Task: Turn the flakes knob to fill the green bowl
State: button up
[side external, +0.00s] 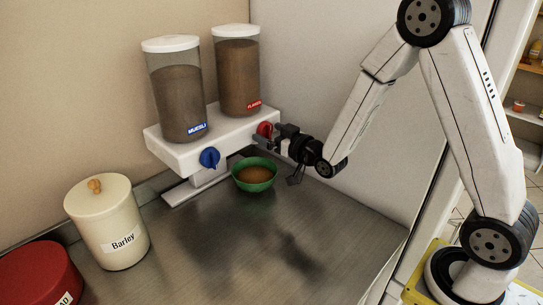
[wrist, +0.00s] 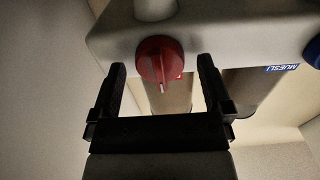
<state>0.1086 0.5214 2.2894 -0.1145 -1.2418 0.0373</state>
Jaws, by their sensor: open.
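The flakes knob (side external: 265,129) is red and sits on the front of the white dispenser (side external: 216,133), below the canister (side external: 238,77) with the red FLAKES label. In the wrist view the red knob (wrist: 160,60) lies between the two open fingertips of my gripper (wrist: 162,72), with a gap on each side. My gripper (side external: 268,142) is right in front of the knob in the side view. The green bowl (side external: 241,185) stands on the counter below the dispenser, with brown contents (side external: 254,174) in it.
The blue muesli knob (side external: 209,157) and muesli canister (side external: 178,103) are to the left. A cream Barley jar (side external: 107,222) and a red container (side external: 38,276) stand at the left. The metal counter (side external: 230,250) is clear in front of the bowl.

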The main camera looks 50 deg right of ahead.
jog(key=shift+w, duration=0.2)
jog(key=c, duration=1.2)
jog(key=shift+m, duration=0.4)
